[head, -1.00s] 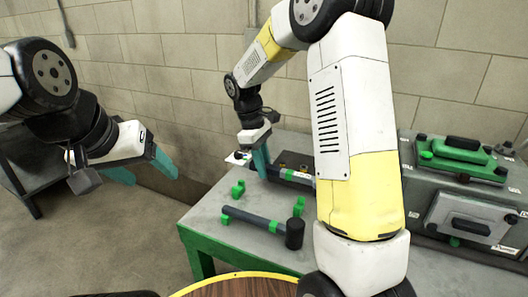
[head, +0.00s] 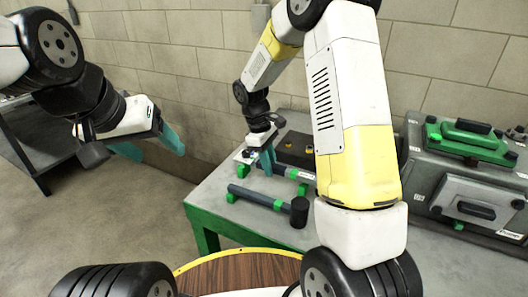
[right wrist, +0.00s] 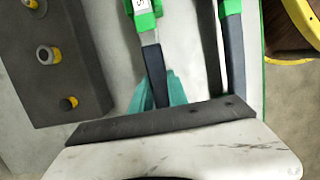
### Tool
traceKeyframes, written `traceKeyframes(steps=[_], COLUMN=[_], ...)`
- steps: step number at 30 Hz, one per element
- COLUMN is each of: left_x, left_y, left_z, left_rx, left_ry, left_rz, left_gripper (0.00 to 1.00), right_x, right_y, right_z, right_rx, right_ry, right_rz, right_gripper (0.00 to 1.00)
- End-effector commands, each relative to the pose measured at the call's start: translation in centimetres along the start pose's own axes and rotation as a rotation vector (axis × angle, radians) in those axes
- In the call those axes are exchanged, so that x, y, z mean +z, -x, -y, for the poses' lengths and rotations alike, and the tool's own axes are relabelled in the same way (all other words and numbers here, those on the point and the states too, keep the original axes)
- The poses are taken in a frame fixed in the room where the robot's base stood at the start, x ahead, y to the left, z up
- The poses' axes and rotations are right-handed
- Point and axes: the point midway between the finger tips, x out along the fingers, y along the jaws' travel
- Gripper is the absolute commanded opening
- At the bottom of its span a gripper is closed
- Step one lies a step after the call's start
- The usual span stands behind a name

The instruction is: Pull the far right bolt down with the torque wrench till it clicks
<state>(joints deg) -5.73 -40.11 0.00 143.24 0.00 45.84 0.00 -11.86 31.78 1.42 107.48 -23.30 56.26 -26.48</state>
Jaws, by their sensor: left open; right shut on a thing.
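The torque wrench (head: 299,174) has a dark shaft with a green band and a white label. My right gripper (head: 266,164) is shut on its dark handle above the grey table. In the right wrist view, the teal fingers (right wrist: 158,98) close around the handle (right wrist: 154,66), and the green, labelled part (right wrist: 144,16) lies toward the top. A dark block (right wrist: 55,62) with several yellow-ringed bolt-like parts stands left of the wrench; it also shows in the head view (head: 292,150). The far right bolt cannot be singled out. My left gripper (head: 160,152) is open and empty, off the table's left side.
A hammer (head: 258,198) lies in front of the wrench in green holders on the green-edged table (head: 205,205). Grey cases with green parts (head: 470,140) stand at the right. A round wooden top with a yellow rim (head: 235,272) is at the front.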

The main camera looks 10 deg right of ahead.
Motion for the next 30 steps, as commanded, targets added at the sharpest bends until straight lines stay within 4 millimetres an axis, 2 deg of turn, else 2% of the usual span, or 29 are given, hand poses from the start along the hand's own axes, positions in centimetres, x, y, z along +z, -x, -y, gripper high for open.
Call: traceKeyframes(steps=[19,30], left_x=[0.0,0.0], left_y=[0.0,0.0], left_z=[0.0,0.0], left_rx=[0.0,0.0], left_ry=[0.0,0.0], left_rz=[0.0,0.0], left_gripper=[0.69,0.69], right_x=[0.0,-0.3], right_y=[0.0,-1.2], right_z=[0.0,0.0], right_rx=[0.001,0.0], right_ry=[0.0,0.0], right_rz=[0.0,0.001], right_gripper=[0.0,0.0])
